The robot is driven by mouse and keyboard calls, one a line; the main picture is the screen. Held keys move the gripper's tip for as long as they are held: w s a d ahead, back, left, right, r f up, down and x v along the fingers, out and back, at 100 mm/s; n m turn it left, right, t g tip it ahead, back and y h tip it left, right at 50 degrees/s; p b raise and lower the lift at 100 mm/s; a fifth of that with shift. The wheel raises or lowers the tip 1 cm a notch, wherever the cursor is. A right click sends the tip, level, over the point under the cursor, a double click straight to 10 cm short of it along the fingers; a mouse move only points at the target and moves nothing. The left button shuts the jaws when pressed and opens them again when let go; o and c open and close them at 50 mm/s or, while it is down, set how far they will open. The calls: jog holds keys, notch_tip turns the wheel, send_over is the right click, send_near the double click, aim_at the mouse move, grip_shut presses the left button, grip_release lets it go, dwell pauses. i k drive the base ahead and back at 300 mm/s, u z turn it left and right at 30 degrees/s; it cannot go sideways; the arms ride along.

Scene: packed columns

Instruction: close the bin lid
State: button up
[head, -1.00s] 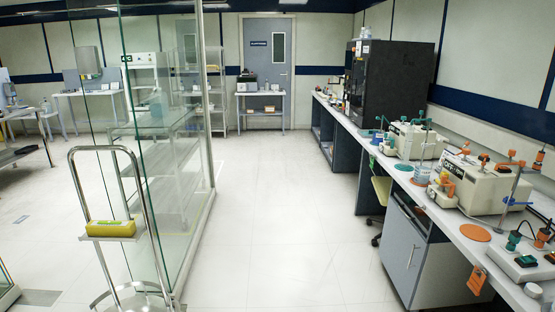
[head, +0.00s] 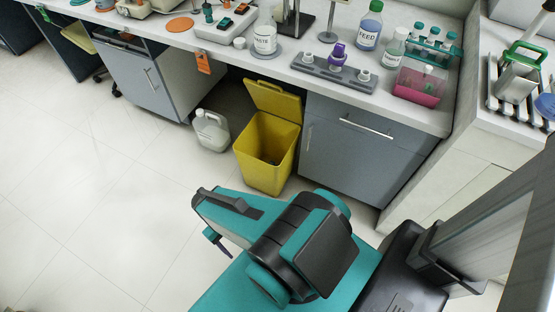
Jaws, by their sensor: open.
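The yellow bin (head: 263,180) stands on the floor in the gap under the lab bench. Its lid (head: 273,101) is open, raised at the back and leaning up toward the bench's underside. The bin's opening faces up and its inside looks empty where I can see it. My gripper (head: 217,242) shows only in part, at the left end of my teal and black arm, in front of and lower in the picture than the bin. It is apart from the bin and lid and holds nothing that I can see.
A whitish jug (head: 211,131) stands on the floor left of the bin. A grey drawer cabinet (head: 354,150) is close on its right, another cabinet (head: 146,80) farther left. The bench top (head: 285,68) above carries bottles and racks. The floor (head: 110,180) at left is clear.

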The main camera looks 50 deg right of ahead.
aim_at(268, 97)
jog(key=z, duration=0.1)
jog(key=k, duration=0.15)
jog(key=z, duration=1.55)
jog(key=k, duration=0.85)
jog(key=u, duration=0.75)
